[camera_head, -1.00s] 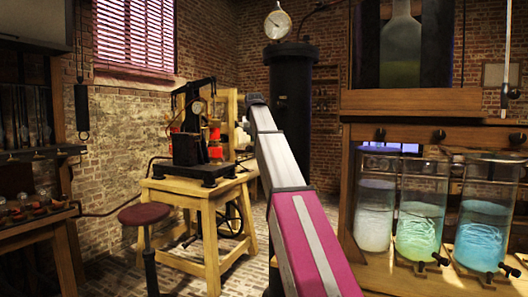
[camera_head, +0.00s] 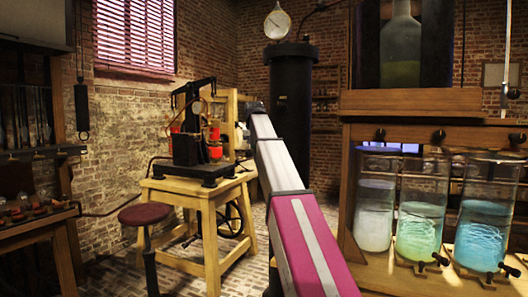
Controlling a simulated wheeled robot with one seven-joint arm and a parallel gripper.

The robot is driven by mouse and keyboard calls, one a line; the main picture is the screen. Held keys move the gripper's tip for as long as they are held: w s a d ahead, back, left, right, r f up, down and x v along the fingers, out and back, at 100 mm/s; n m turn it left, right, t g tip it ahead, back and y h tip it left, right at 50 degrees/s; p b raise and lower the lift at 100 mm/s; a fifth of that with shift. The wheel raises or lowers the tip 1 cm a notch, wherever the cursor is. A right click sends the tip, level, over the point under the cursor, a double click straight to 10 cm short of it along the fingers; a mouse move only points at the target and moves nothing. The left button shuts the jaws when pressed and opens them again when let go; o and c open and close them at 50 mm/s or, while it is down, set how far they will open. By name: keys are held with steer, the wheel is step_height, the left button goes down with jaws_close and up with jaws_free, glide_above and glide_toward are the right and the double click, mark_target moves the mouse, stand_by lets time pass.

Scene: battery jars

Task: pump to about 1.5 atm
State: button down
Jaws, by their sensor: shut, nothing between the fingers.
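My arm, magenta and grey, rises from the bottom centre toward the right side of that table. My gripper cannot be made out beyond the arm's far end, so its contact with anything is hidden.
A stool with a dark red seat (camera_head: 145,214) stands before the table. Glass jars (camera_head: 420,215) with pale and blue-green contents stand on a wooden stand (camera_head: 350,250) at right. A workbench (camera_head: 35,228) is at left. Brick floor is open between stool and workbench.

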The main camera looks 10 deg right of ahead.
step_height(320, 180, down, 11)
step_height(320, 180, up, 15)
steer(key=shift+f, duration=0.2)
stand_by(0.6)
steer(key=shift+f, duration=0.1)
step_height(320, 180, down, 14)
step_height(320, 180, up, 14)
steer(key=shift+r, duration=0.1)
stand_by(1.0)
stand_by(0.3)
stand_by(1.3)
